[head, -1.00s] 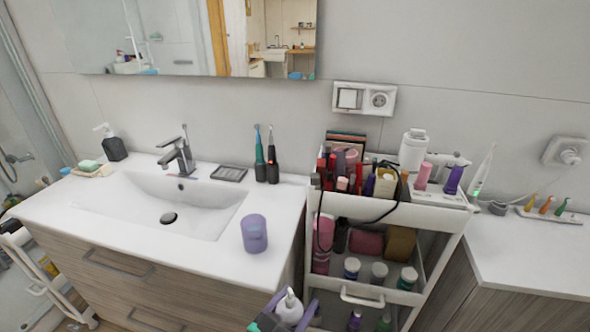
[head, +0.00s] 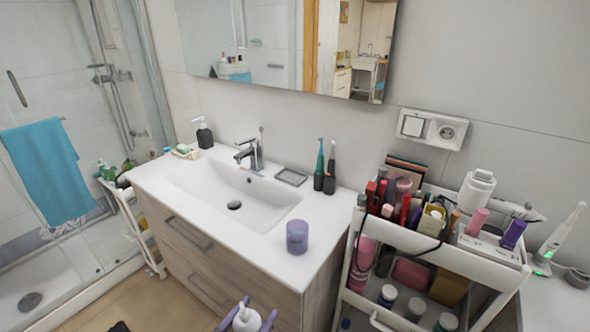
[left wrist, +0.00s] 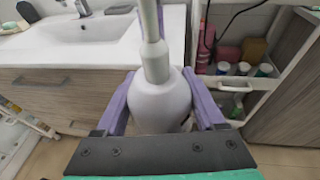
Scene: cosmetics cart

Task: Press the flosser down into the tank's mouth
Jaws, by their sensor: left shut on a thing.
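My left gripper (head: 246,320) has purple fingers and is shut on a white, round-bodied thing with a narrow neck and thin stem, which I take to be the flosser (head: 245,316). It is upright at the bottom edge of the head view, in front of the vanity. In the left wrist view the flosser (left wrist: 158,103) fills the space between the fingers, its stem pointing up. A white, round-topped container (head: 476,190) on the cart's top may be the tank; its mouth cannot be made out. The flosser is well apart from it. My right gripper is not in view.
The white cart (head: 447,247) is crowded with cosmetics. A purple cup (head: 297,237) stands near the front edge of the white sink counter (head: 262,262). A white wand with a green light (head: 560,240) stands at far right. The floor (head: 120,298) before the vanity looks mostly clear.

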